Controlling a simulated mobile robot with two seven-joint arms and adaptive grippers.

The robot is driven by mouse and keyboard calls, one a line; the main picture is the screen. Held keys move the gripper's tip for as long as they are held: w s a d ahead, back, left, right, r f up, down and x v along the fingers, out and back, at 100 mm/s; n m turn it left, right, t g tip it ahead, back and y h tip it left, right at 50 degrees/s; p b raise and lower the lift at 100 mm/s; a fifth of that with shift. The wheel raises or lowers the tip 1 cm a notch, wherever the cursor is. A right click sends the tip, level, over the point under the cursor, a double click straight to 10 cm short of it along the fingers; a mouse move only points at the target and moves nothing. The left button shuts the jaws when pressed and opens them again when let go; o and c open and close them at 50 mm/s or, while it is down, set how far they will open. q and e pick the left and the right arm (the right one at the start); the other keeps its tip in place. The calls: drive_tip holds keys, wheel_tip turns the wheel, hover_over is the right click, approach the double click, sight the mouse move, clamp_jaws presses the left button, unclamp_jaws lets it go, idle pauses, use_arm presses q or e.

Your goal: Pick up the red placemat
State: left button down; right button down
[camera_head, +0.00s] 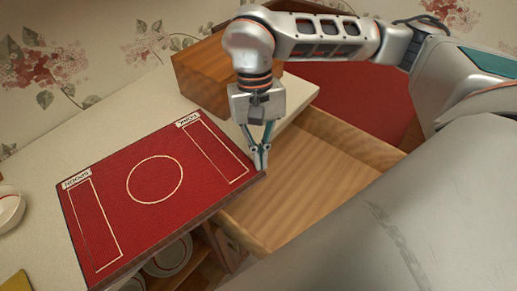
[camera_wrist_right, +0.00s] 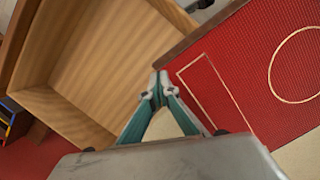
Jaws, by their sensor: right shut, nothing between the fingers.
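The red placemat (camera_head: 118,190) lies flat on a pale countertop, with a white circle outline, two outlined rectangles and small white labels. Its near edge lies along the counter's front edge. My right gripper (camera_head: 260,160) points down at the mat's right corner, with its fingers closed together and empty. In the right wrist view the fingertips (camera_wrist_right: 159,82) are together beside the edge of the placemat (camera_wrist_right: 250,75), between it and the open drawer. I cannot tell whether they touch the mat. My left gripper is not in view.
An open, empty wooden drawer (camera_head: 290,185) juts out under the counter to the right of the mat. A wooden box (camera_head: 205,75) stands behind on the counter (camera_head: 110,120). A white bowl (camera_head: 10,208) sits at the left edge. Plates (camera_head: 170,258) show on a shelf below.

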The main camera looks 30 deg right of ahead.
drive_tip(key=shift+s+a, duration=0.15)
drive_tip(key=shift+s, duration=0.4)
drive_tip(key=shift+w, duration=0.1)
